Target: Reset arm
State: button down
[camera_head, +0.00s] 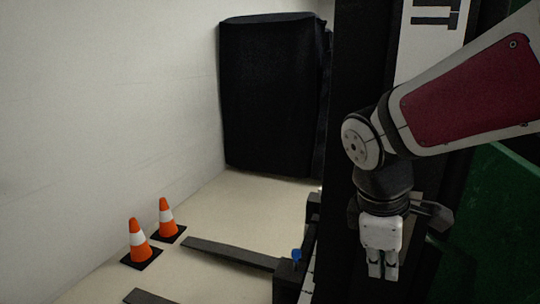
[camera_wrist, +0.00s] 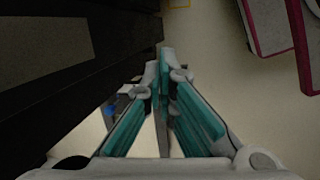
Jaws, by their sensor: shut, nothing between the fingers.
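My gripper (camera_head: 383,276) hangs fingers down at the lower right of the head view, in front of a dark upright panel. Its white-grey fingers look shut and empty. In the wrist view my gripper (camera_wrist: 163,55) shows teal inner pads that meet toward the tips, with nothing between them. My arm is bent, coming in from the upper right of the head view and turning down at the wrist.
Two orange-and-white cones (camera_head: 138,243) stand on the floor by the left wall. A black covered cart (camera_head: 270,95) stands at the back. Dark low forks (camera_head: 230,252) lie along the floor, with a blue knob (camera_head: 296,254) nearby. Pale floor (camera_head: 250,205) is clear before the cart.

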jog(key=s+d+r+m+y, duration=0.1)
jog(key=s+m+y, duration=0.2)
jog(key=s+m, duration=1.4)
jog(key=s+r+n+t+p, duration=0.1)
jog(key=r+n+p, duration=0.1)
jog(key=r+p, duration=0.7)
jog(key=s+r+n+t+p, duration=0.1)
jog(key=s+r+n+p, duration=0.1)
jog(key=r+p, duration=0.7)
jog(key=shift+s+r+t, duration=0.25)
jog(key=shift+r+t, duration=0.05)
jog(key=shift+r, duration=0.6)
jog(key=shift+a, duration=0.1)
